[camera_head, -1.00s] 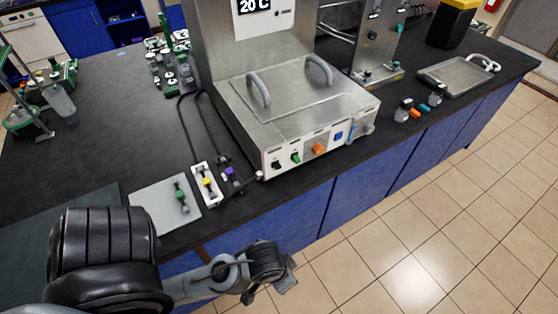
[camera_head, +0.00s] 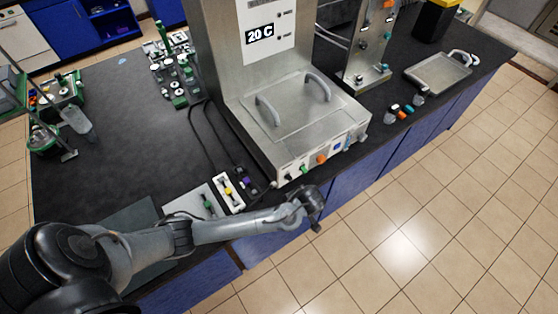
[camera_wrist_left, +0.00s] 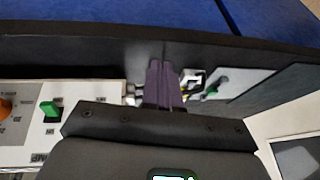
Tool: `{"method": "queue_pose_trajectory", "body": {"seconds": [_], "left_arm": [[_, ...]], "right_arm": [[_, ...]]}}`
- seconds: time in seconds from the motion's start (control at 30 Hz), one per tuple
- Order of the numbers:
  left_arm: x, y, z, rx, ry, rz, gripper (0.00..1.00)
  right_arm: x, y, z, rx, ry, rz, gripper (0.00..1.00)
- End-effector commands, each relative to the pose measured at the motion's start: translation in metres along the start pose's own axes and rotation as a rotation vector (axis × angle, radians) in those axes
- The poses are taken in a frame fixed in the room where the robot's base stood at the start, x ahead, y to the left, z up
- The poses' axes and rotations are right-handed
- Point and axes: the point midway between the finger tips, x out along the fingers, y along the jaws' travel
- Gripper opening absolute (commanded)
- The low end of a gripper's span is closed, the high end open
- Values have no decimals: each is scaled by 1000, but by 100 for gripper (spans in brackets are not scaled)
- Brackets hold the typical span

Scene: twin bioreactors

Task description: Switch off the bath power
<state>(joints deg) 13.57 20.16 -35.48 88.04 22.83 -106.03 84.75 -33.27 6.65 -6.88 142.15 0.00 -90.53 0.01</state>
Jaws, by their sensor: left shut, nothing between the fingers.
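The steel bath (camera_head: 300,115) stands on the bench with its lid shut, and its display (camera_head: 259,34) reads 20 C. Its front panel carries a dark switch (camera_head: 288,178), a green switch (camera_head: 302,168) and an orange knob (camera_head: 321,159). In the left wrist view, the green switch (camera_wrist_left: 50,108) and part of the orange knob (camera_wrist_left: 5,105) show at left; the dark switch is not visible there. My left gripper (camera_head: 317,226) hangs in front of the bench edge, below the panel and apart from it. Its fingers are shut and empty in the left wrist view (camera_wrist_left: 166,85).
Small modules with yellow (camera_head: 228,191) and purple (camera_head: 244,182) controls lie left of the bath, with dark cables behind. The floor (camera_head: 410,220) before the blue cabinets is clear.

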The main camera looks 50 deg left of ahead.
Motion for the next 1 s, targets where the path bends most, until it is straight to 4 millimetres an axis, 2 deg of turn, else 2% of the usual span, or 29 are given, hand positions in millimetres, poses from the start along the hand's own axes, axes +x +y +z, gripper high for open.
{"method": "queue_pose_trajectory", "body": {"seconds": [0.03,0.1,0.2,0.33,0.53,0.87,1.0], "left_arm": [[-32,12,-22,-10,24,26,0],[-56,26,-40,-20,46,56,0],[-87,42,-61,-36,66,98,0],[-112,55,-77,-54,78,134,0],[-125,62,-84,-63,81,153,0],[-124,62,-84,-63,80,154,0],[-118,63,-84,-62,79,153,0]], "right_arm": [[-20,0,-7,1,0,-1,43],[-30,1,-10,1,0,-1,43],[-40,1,-13,1,0,-1,43],[-47,1,-16,1,0,-1,43],[-50,2,-16,-1,0,1,43],[-49,4,-15,-8,-2,7,43],[-50,4,-16,-8,-2,7,43]]}}
